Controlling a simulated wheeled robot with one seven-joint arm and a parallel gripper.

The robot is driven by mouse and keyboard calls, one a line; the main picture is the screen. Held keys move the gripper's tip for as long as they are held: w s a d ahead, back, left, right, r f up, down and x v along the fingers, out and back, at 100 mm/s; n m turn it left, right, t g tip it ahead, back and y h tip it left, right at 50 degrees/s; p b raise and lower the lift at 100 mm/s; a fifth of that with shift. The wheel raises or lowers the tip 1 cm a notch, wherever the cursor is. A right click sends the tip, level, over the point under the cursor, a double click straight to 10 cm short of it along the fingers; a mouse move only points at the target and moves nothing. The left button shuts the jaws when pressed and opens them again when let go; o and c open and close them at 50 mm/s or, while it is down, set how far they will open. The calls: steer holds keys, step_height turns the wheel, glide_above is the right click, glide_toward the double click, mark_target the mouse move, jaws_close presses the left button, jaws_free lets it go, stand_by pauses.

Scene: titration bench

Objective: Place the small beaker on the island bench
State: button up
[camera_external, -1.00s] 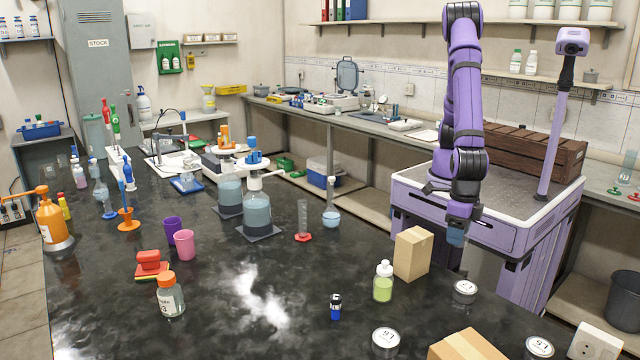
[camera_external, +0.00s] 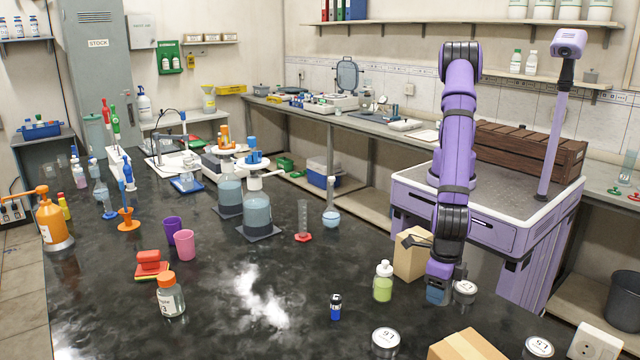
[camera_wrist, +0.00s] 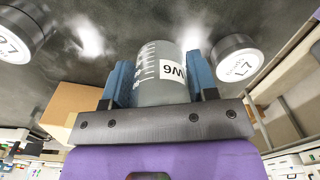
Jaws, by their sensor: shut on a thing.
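The small beaker (camera_wrist: 163,85) is a clear graduated vessel with a white label, seen between the two blue fingers in the wrist view. My gripper (camera_wrist: 160,68) is shut on it. In the external view my gripper (camera_external: 437,292) hangs low over the right edge of the island bench (camera_external: 230,340), a glossy black top. The beaker cannot be made out there, and I cannot tell whether its base touches the bench.
A cardboard box (camera_external: 410,255) and a green-filled bottle (camera_external: 383,282) stand left of my gripper. A labelled lidded jar (camera_external: 465,291) is close on its right. Another jar (camera_external: 385,342) and a blue vial (camera_external: 336,307) are nearer the camera.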

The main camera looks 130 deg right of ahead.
mark_target(430, 322)
steer(key=w, duration=0.2)
steer(key=w+a, duration=0.1)
steer(key=shift+w+a+f, duration=0.1)
steer(key=shift+w+f, duration=0.15)
steer(key=shift+w, duration=0.15)
steer(key=shift+f, duration=1.65)
steer(key=shift+f, duration=0.1)
steer(key=o, duration=0.9)
step_height(430, 322, up, 12)
steer(key=shift+r, duration=0.1)
